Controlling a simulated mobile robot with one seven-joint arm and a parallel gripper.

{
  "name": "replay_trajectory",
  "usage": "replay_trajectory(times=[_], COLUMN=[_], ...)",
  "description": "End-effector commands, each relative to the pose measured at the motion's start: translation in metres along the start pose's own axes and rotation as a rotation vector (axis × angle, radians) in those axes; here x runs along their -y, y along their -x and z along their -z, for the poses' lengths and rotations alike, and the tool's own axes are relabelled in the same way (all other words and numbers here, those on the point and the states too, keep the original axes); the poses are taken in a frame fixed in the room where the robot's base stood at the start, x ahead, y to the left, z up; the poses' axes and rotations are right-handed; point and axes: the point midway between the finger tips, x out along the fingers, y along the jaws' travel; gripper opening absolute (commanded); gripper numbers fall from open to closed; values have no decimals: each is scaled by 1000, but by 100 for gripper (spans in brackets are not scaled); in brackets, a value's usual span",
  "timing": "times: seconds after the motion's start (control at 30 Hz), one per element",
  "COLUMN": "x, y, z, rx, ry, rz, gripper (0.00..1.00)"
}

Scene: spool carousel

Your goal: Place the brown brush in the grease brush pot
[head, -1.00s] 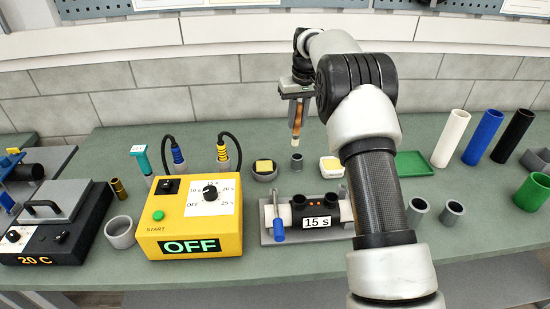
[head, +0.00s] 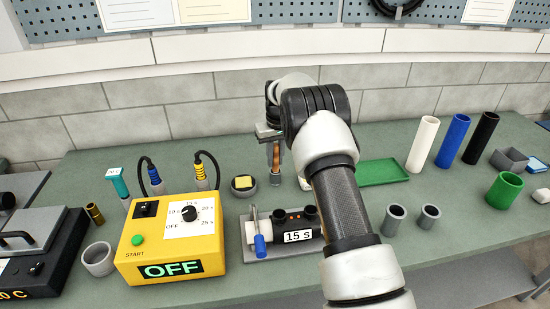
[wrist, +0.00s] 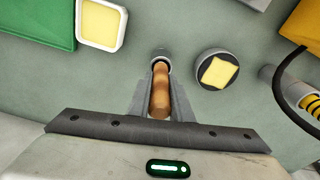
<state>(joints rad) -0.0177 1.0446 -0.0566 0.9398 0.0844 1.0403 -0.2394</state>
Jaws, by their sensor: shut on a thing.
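The brown brush (head: 276,157) is held upright between the fingers of my gripper (head: 270,141), bristle end down. In the wrist view the brush (wrist: 160,92) runs away from between my fingers (wrist: 160,104) toward a small grey pot (wrist: 161,53). In the head view this pot (head: 277,180) is directly below the brush, which I take to be the grease brush pot. The brush's lower end lines up with the pot's mouth and its pale bristles are hidden, seemingly inside the rim. How deep it sits I cannot tell.
A round bowl with a yellow pad (head: 243,187) stands left of the pot. A white dish (wrist: 101,24) and green tray (head: 383,172) are on the other side. The yellow control box (head: 172,235) and black heater (head: 282,227) stand nearer. Two grey cups (head: 395,220) are at right.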

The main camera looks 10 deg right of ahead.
Motion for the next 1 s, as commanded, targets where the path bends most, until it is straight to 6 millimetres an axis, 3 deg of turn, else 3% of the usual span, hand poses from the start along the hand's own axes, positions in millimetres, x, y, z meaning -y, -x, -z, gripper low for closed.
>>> replay_trajectory(times=[0.23,0.27,0.37,0.77,1.0], x=[0,0,0,0,0], y=[-4,-3,-3,7,54], z=[0,0,0,0,1], rx=[0,0,0,-1,-4], ry=[0,0,0,0,0], rz=[0,0,0,0,0], gripper=[0,24,37,37,37])
